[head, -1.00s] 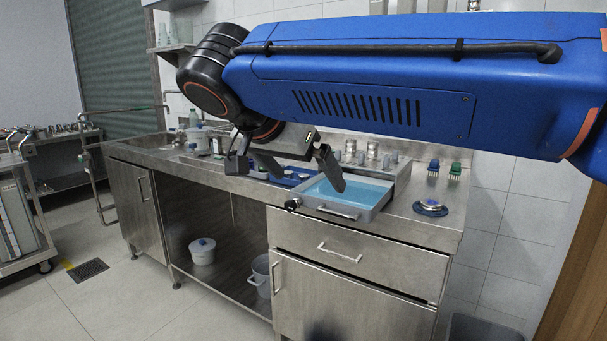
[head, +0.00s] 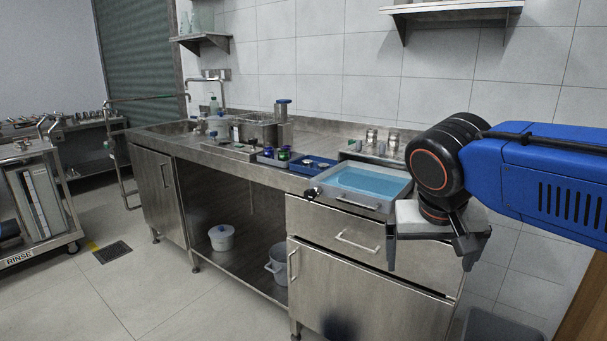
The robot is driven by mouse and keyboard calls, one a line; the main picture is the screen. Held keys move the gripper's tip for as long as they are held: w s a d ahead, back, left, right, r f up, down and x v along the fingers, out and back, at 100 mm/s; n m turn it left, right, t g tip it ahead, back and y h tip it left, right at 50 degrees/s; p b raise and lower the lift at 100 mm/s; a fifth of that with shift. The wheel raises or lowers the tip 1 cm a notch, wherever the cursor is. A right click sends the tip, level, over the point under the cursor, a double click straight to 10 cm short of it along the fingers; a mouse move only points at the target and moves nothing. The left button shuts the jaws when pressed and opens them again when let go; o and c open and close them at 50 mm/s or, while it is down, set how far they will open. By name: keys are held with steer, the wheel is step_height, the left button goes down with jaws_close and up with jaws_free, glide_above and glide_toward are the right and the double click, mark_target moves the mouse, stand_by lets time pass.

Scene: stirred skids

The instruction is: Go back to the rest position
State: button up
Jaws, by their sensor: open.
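My gripper (head: 429,264) hangs at the right in the head view, with its two fingers pointing down and spread apart. It is open and nothing shows between the fingers. It appears in front of the right end of the steel counter, beside the drawer fronts. My blue arm reaches in from the right edge and hides the right end of the counter top.
A grey tray with a blue inside (head: 316,192) sits on the counter left of my gripper. A blue tray (head: 325,168) with small items lies behind it. The floor at left front is clear.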

steer(key=s+d+f+n+y, duration=0.2)
steer(key=s+d+f, duration=0.3)
steer(key=s+f, duration=0.4)
step_height(320, 180, down, 4)
steer(key=shift+s+d+f+t, duration=0.2)
steer(key=shift+s+t, duration=0.1)
steer(key=shift+s, duration=0.1)
steer(key=shift+c, duration=0.6)
stand_by(1.1)
